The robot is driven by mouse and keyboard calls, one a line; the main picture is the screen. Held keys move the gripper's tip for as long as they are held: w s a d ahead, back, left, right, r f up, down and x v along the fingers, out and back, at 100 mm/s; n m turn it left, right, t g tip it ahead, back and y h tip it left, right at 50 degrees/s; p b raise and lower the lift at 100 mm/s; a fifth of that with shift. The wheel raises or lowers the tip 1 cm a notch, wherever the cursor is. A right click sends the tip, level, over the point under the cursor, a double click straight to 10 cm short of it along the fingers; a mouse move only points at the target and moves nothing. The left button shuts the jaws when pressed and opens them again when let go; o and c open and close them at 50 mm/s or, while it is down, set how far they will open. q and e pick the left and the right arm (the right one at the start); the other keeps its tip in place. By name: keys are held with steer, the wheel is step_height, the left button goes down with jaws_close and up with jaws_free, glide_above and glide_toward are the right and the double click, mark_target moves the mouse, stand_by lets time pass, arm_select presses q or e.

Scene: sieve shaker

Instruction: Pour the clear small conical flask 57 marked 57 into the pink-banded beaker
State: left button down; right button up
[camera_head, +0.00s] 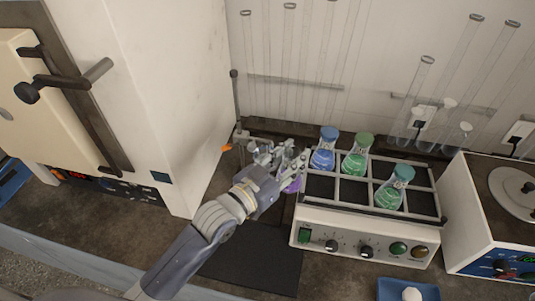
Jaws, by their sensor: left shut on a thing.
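My left gripper (280,158) is in the middle of the picture, just left of the shaker's rack. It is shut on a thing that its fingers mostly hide. A small purple patch (292,186) shows just below the fingers, against the rack's left end. I cannot tell whether it belongs to the held thing. No number 57 can be read, and I cannot make out a pink-banded beaker. My right gripper is not in view.
The shaker (340,226) holds a blue flask (322,158) and two green flasks, one at the back (355,162) and one in front (388,198). Tall clear glass cylinders (410,100) stand behind. A blue tray (392,292) lies in front. A dark mat (255,262) is bare.

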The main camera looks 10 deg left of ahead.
arm_select(q)
steer(key=shift+w+a+f+n+b, duration=0.45)
steer(key=shift+a+f+n+b, duration=0.15)
steer(key=shift+n+b, duration=0.15)
steer(key=shift+w+a+r+n+p, duration=0.25)
steer(key=shift+r+n+p, duration=0.1)
steer(key=shift+r+n, duration=0.25)
steer(key=a+n, duration=0.1)
steer(key=w+a+r+n, duration=0.1)
steer(key=n, duration=0.1)
steer(key=w+a+r+n+g, duration=0.1)
steer(key=shift+w+a+r+n, duration=0.1)
steer(key=shift+r+n, duration=0.15)
steer(key=shift+n, duration=0.1)
steer(key=shift+w+a+f+n, duration=0.15)
steer(key=shift+f+n, duration=0.25)
steer(key=shift+n, duration=0.3)
steer(key=shift+f+n+h+b, duration=0.3)
steer(key=shift+f+n+b, duration=0.25)
steer(key=shift+f+n, duration=0.2)
steer(key=shift+f+n, duration=0.45)
steer(key=shift+n, duration=0.2)
